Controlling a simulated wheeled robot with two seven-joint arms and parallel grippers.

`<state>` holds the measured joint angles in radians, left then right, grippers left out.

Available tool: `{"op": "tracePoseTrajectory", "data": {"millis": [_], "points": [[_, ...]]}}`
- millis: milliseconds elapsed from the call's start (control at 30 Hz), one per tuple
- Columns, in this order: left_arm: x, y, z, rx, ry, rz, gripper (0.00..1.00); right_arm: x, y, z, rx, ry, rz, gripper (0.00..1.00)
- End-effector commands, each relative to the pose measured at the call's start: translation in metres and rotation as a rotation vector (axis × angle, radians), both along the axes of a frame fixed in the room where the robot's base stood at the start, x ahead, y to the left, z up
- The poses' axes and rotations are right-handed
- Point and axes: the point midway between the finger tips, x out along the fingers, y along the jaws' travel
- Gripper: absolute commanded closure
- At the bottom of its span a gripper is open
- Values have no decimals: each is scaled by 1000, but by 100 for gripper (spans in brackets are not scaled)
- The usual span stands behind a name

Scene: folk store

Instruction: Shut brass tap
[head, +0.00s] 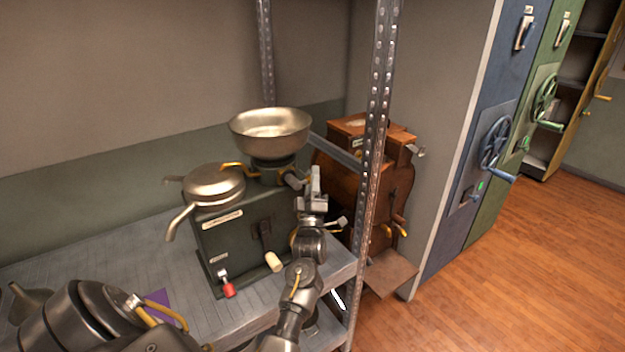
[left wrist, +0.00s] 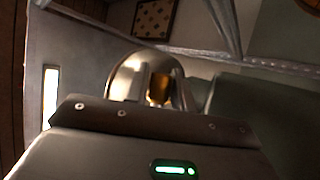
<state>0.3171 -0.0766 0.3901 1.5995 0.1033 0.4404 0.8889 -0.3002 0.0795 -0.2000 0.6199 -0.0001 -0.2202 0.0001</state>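A dark green separator machine (head: 248,238) stands on the grey metal shelf, with a wide metal bowl (head: 271,138) on top. Below the bowl is a brass tap (head: 266,168), whose yellow lever (head: 234,166) points left. My left gripper (head: 314,184) is raised just right of the tap area, close to a grey knob-like part (head: 292,181); whether they touch I cannot tell. Its fingers show edge-on, so their opening is unclear. The left wrist view shows a rounded metal surface (left wrist: 125,75) with a brass-coloured piece (left wrist: 158,88) close ahead. My right gripper is out of view.
A lidded metal pan with a spout (head: 213,186) sits left of the bowl. A red-tipped lever (head: 228,289) and a cream crank handle (head: 273,262) stick out in front. A perforated shelf post (head: 374,130) stands right of my gripper, with a wooden machine (head: 372,180) behind it.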

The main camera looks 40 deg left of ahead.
Motion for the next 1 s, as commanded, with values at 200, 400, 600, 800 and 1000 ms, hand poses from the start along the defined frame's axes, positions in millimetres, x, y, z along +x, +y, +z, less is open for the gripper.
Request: {"op": "tracePoseTrajectory", "data": {"millis": [200, 400, 600, 800, 1000], "points": [[0, 0, 0, 1, 0, 0, 57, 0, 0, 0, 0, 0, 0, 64], [0, 0, -1, 1, 1, 1, 57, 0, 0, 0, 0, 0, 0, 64], [-14, -10, -18, 1, 2, 1, 57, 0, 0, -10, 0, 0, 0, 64], [-39, -29, -45, 0, 3, 0, 57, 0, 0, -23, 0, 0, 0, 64], [-58, -44, -63, 0, 2, -1, 57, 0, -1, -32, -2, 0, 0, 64]]}}
